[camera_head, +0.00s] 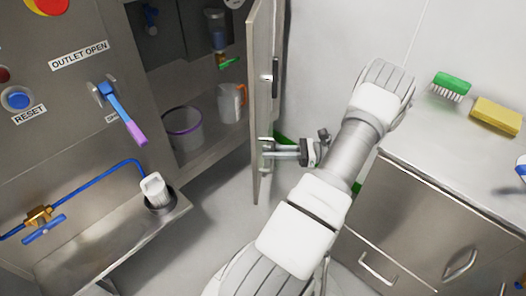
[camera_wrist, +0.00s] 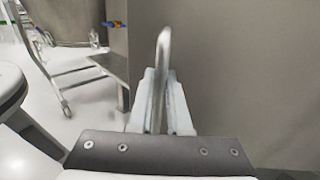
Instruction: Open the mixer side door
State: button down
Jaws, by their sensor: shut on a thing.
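The mixer side door (camera_head: 262,50) stands swung open, seen nearly edge-on in the head view. Behind it the cabinet interior is exposed. My gripper (camera_head: 268,148) is at the door's lower right side, with its fingers on the door handle. In the wrist view my gripper (camera_wrist: 161,108) is shut on the upright metal handle (camera_wrist: 163,55), which rises between the two fingers. The flat grey door panel also shows in the wrist view (camera_wrist: 235,75). The handle's lower end is hidden by the fingers.
A bucket (camera_head: 184,128) and an orange-and-white jug (camera_head: 231,102) stand inside the cabinet. Left are a blue-purple lever (camera_head: 122,112) and a drip tray (camera_head: 110,235). A counter (camera_head: 450,140) at right holds a green brush (camera_head: 451,85) and yellow sponge (camera_head: 496,115).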

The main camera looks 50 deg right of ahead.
jog(key=shift+s+d, duration=0.45)
jog(key=shift+s, duration=0.15)
jog(key=c, duration=0.9)
grip_release()
jog(key=shift+o, duration=0.2)
jog(key=shift+s+d, duration=0.1)
jog(key=shift+s, duration=0.05)
